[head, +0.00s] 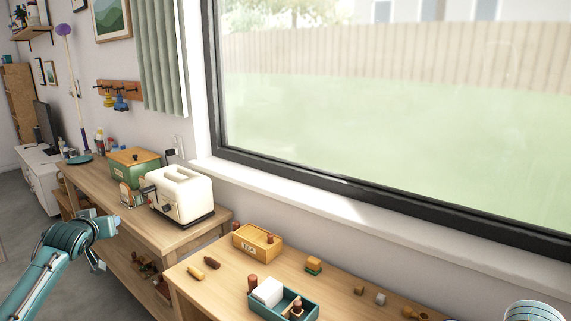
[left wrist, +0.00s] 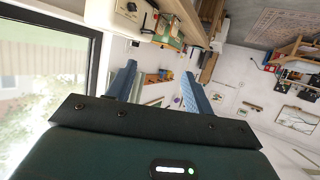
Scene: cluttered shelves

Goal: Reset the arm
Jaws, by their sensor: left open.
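My left arm comes in from the lower left in the head view. Its gripper (head: 106,238) is in the air in front of the wooden side table that bears the toaster. In the left wrist view the two blue fingers of this gripper (left wrist: 157,85) are apart, with nothing between them. Only a rounded piece of my right arm shows at the lower right edge of the head view; the right gripper is out of view.
A cream toaster (head: 181,195) and a green box (head: 134,166) stand on the side table (head: 150,229). The nearer table (head: 222,291) bears a wooden box (head: 257,242), a teal tray (head: 309,304) and several small items. A window (head: 400,110) lies behind. Open floor (head: 32,236) is at left.

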